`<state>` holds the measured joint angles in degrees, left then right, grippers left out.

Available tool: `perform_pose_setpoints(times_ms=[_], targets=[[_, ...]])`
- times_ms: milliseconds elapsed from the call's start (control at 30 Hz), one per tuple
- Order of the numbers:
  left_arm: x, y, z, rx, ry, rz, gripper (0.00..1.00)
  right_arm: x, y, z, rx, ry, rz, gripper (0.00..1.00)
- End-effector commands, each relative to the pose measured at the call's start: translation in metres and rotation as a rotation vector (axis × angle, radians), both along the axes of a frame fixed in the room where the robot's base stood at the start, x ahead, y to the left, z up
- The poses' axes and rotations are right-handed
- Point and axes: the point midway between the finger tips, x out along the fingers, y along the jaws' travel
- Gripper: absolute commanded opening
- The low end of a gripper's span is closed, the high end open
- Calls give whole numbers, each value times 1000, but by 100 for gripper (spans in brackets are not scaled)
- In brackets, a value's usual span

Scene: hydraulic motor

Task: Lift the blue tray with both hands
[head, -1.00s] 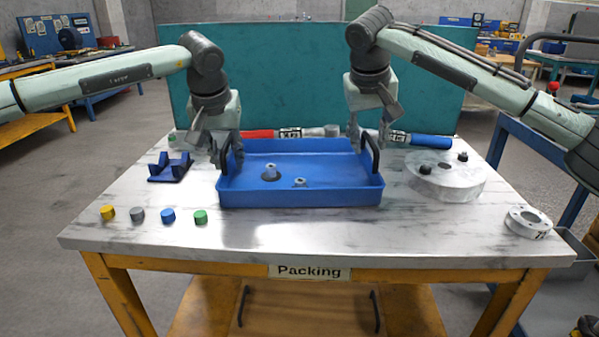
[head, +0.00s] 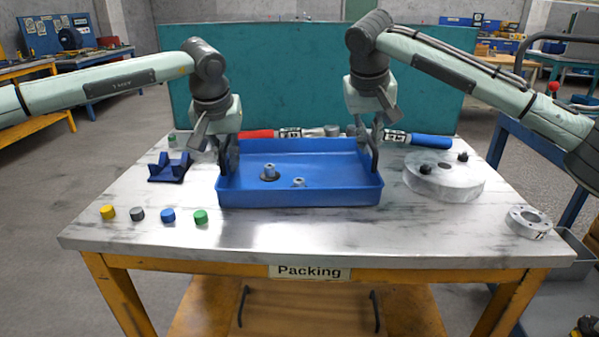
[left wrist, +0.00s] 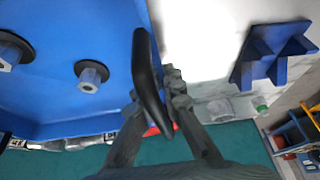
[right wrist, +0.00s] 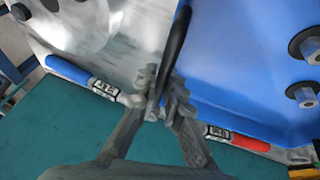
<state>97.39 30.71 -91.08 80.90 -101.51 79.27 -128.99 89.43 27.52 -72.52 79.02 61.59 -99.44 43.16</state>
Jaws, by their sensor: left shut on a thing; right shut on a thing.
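The blue tray (head: 330,193) sits on the marble-topped packing table, with a black upright handle at each end. Two small grey fittings on dark round bases stand inside it; one is a flanged post (head: 269,172). My left gripper (head: 228,148) is shut on the left handle, and the left wrist view shows its fingers around that black handle (left wrist: 148,75). My right gripper (head: 372,138) is shut on the right handle; the right wrist view shows its fingers around that handle (right wrist: 177,45). I cannot see any gap under the tray.
A blue V-shaped stand (head: 170,168) and several coloured caps (head: 168,215) lie left of the tray. A red-handled tool (head: 256,134) and a blue-handled tool (head: 430,141) lie behind it. A round metal plate (head: 445,184) and a ring (head: 528,222) are at right.

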Motion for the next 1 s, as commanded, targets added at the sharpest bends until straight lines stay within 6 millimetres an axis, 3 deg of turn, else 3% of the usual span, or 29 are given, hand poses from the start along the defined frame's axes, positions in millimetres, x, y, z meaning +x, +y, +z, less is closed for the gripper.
perform_pose_setpoints(times_ms=[367,800,1000], targets=[[1,3,5,-3,-2,6,0,1,-6,4,-6,-2,-12,0],[2,5,48,-1,-3,10,0,1,-8,44,-9,0,-16,0],[2,5,54,-1,-3,12,0,1,-9,50,-9,1,-17,0]])
